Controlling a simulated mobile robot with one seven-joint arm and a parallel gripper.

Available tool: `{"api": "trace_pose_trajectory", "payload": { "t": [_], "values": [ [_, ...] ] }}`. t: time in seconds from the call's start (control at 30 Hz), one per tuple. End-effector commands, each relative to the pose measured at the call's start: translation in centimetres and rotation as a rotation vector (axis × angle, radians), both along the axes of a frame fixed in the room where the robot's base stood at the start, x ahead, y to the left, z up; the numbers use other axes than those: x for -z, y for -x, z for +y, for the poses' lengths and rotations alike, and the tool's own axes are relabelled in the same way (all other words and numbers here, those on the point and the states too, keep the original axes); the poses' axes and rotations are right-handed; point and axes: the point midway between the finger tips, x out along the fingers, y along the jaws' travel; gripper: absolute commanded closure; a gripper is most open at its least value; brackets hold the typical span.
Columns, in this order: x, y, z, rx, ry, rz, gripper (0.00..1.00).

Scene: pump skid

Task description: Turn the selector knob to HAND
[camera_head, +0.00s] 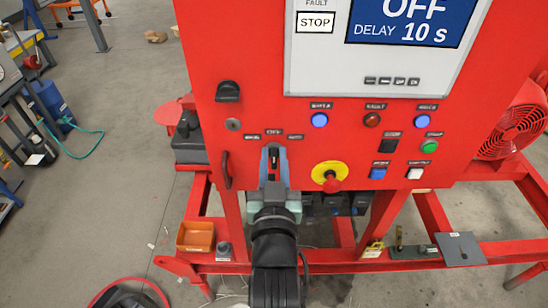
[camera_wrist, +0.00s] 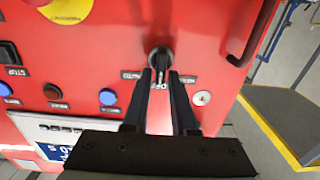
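The black selector knob (camera_wrist: 161,60) sits on the red panel, and the wrist view shows it upside down. Its handle lines up with the OFF label (camera_wrist: 159,86); the AUTO label (camera_wrist: 131,75) is on its left there and another label (camera_wrist: 188,79), too small to read, on its right. My gripper (camera_wrist: 163,76) is right at the knob, its two dark fingers apart with red panel showing between them. The fingertips lie on either side of the handle; I cannot tell whether they touch it. In the head view my gripper (camera_head: 273,152) largely hides the knob.
A yellow-ringed red button (camera_head: 330,177) is right of the knob, with blue, red and green buttons (camera_head: 429,146) beyond. The display (camera_head: 385,50) above reads OFF, DELAY 10 s.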

Motion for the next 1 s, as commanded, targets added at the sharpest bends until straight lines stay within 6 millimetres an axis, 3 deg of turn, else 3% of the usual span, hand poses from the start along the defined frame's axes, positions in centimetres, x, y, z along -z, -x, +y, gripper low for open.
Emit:
{"api": "trace_pose_trajectory", "payload": {
  "t": [0.57, 1.0],
  "values": [
    [0.39, 0.03, 0.05, 0.0, 0.033, 0.008, 1.0],
    [0.81, 0.03, 0.5, -0.002, 0.337, 0.013, 1.0]
  ]
}}
